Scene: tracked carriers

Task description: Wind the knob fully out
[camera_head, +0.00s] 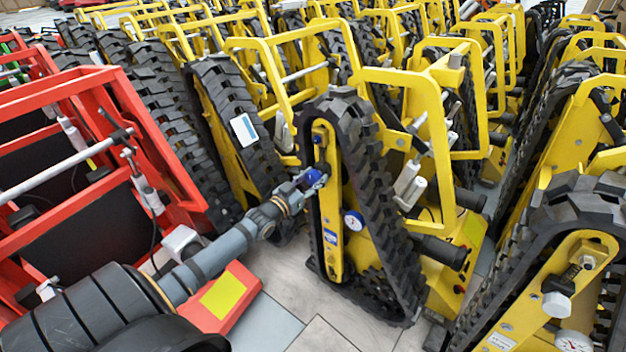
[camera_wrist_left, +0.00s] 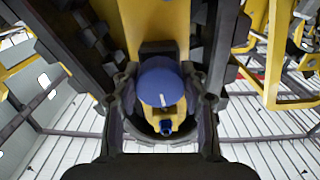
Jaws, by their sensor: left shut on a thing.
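The blue knob (camera_head: 313,178) sits on the yellow side plate (camera_head: 326,245) inside the black track of a yellow carrier. In the left wrist view the knob (camera_wrist_left: 160,84) is a round blue disc with a short white mark near its lower edge. A yellow part with a small blue tip shows just below it. My left gripper (camera_head: 303,183) reaches in from the left and is shut on the knob. In the left wrist view its dark fingers (camera_wrist_left: 166,88) stand on both sides of the knob. The knob's shaft is hidden. My right gripper is not in view.
Red carrier frames (camera_head: 120,95) stand close at the left. Another yellow carrier (camera_head: 520,315) with a white knob (camera_head: 556,304) stands at the right. Pale floor (camera_head: 320,335) is clear in front.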

